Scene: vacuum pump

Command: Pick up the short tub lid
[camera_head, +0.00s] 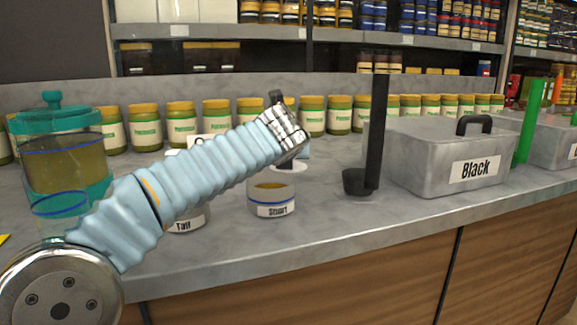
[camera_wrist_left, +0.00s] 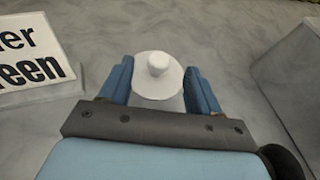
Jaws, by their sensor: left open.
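The short tub (camera_head: 271,200) is a small clear tub with a white label and yellowish contents. It stands on the counter beneath the end of my left arm. Its white round lid (camera_head: 290,166) shows partly under my left gripper (camera_head: 303,150). In the left wrist view the lid (camera_wrist_left: 158,88) has a round knob in its middle. There my left gripper (camera_wrist_left: 158,85) is open, with one blue finger on each side of the lid. I cannot tell whether the fingers touch it. My right gripper is not in view.
A tub labelled Tall (camera_head: 187,222) stands to the left, partly behind my arm. A black ladle (camera_head: 360,182) stands upright to the right, beside a lidded metal box labelled Black (camera_head: 440,160). Several jars (camera_head: 181,125) line the back. The front counter strip is clear.

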